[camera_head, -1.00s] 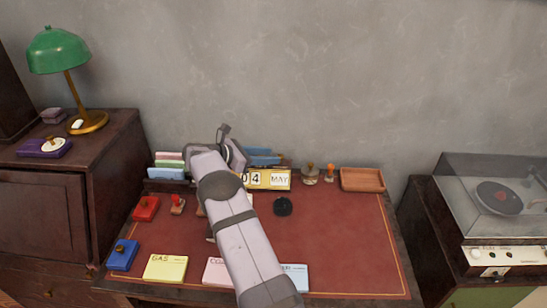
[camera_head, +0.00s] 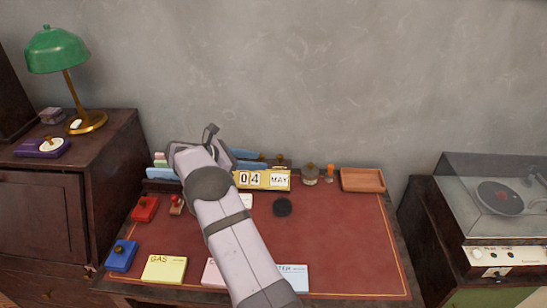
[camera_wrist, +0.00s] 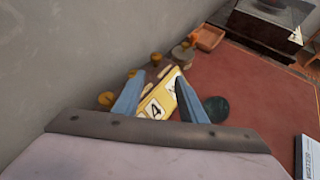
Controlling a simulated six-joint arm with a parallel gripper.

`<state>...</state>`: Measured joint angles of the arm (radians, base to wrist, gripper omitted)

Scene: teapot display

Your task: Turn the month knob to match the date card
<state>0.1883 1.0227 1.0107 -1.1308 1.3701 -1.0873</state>
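The yellow desk calendar (camera_head: 263,187) stands at the back of the desk and reads 04 MAY. It also shows tilted in the wrist view (camera_wrist: 143,112), between and beyond the fingers. A brass knob (camera_head: 281,158) shows above its month side; another round brass knob (camera_wrist: 106,100) is left of the fingers in the wrist view. My gripper (camera_head: 194,146) is left of the calendar, above the card rack. In the wrist view its fingers (camera_wrist: 158,98) are apart, with nothing held.
A black round object (camera_head: 282,207) sits on the red desk mat (camera_head: 340,240). Stamps (camera_head: 310,174) and a wooden tray (camera_head: 362,179) stand back right. Coloured cards in a rack (camera_head: 162,173) are at left. The wall is close behind.

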